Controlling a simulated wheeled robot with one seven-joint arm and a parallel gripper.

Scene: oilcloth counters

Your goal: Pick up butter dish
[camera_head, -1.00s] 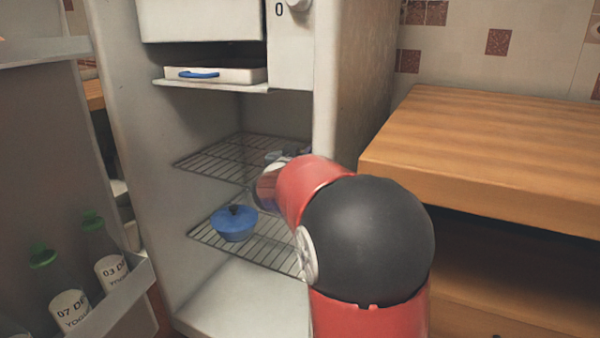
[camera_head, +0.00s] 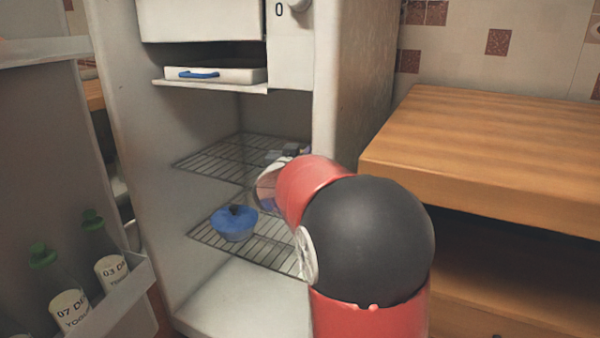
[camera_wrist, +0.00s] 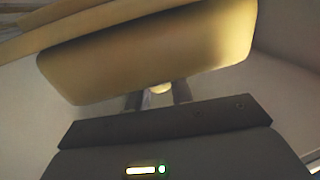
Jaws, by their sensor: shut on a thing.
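The butter dish (camera_wrist: 150,55) shows in the wrist view as a large, smooth, yellow-tan body with rounded corners, just beyond my fingers. A flat edge of similar colour runs behind it at the upper left. My gripper (camera_wrist: 159,97) is shut on a small pale round knob at the dish's near side, one dark finger on each side of it. In the head view my red and black arm reaches into the open fridge at the upper wire shelf (camera_head: 215,158). The dish is hidden there behind my arm, and the fingertips cannot be made out.
A blue lidded pot (camera_head: 234,224) stands on the lower wire shelf (camera_head: 270,250), left of my arm. The fridge door (camera_head: 40,150) is open at the left, with yogurt bottles (camera_head: 68,305) in its rack. A wooden counter (camera_head: 490,140) is at the right, its top clear.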

